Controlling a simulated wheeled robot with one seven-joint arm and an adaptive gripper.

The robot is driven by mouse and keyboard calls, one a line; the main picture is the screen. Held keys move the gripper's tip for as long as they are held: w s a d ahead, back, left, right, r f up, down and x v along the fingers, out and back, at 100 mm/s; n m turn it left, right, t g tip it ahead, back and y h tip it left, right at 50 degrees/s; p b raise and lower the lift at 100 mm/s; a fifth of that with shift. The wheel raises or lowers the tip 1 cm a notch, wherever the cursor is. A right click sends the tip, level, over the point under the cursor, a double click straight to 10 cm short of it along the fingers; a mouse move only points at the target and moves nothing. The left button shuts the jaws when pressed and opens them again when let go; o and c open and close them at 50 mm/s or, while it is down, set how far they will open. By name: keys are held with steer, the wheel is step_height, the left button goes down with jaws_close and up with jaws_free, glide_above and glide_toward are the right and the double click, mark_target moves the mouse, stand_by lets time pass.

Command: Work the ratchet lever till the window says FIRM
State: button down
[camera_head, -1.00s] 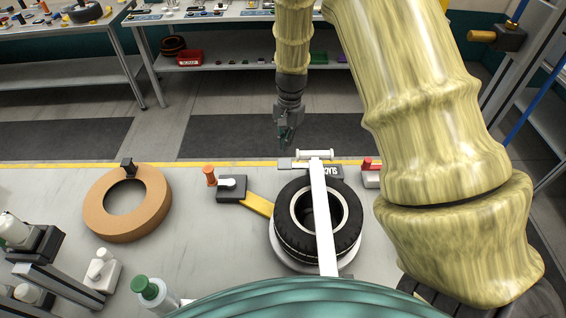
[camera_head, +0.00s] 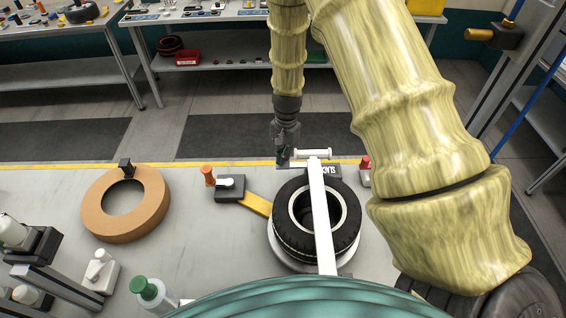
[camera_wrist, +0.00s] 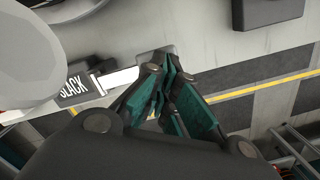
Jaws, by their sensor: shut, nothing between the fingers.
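The black tyre (camera_head: 346,230) lies flat on a round base, with a white bar (camera_head: 322,215) across it ending in a crosspiece at the far side. The dark window box (camera_head: 329,171) beside the crosspiece reads SLACK, also legible in the wrist view (camera_wrist: 73,88). The lever, which I take to be the short white arm with a grey end block (camera_wrist: 152,62), sticks out beside the window. My gripper (camera_head: 283,160) is shut and empty, pointing down at the lever's end. In the wrist view its fingertips (camera_wrist: 168,68) overlap the block's edge; I cannot tell whether they touch.
A tan ring (camera_head: 97,211) lies at the left of the bench. An orange-knobbed dark block (camera_head: 230,188) with a yellow arm (camera_head: 257,204) is left of the tyre. A red-topped fitting (camera_head: 365,176) is to the right. Bottles stand at the front left.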

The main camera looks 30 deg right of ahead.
steer(key=shift+f, duration=0.1)
steer(key=shift+f+b, duration=0.85)
steer(key=shift+f, duration=0.5)
steer(key=shift+w+d+r+p, duration=0.25)
steer(key=shift+w+d, duration=0.05)
steer(key=shift+d, duration=0.25)
steer(key=shift+w+d+r+p, duration=0.2)
steer(key=shift+w+d+r, duration=0.1)
steer(key=shift+d, duration=0.2)
steer(key=shift+w+d+f, duration=0.1)
steer(key=shift+w+d, duration=0.05)
steer(key=shift+d, duration=0.2)
steer(key=shift+a, duration=0.1)
step_height(320, 180, up, 12)
steer(key=d, duration=0.1)
steer(key=shift+w, duration=0.35)
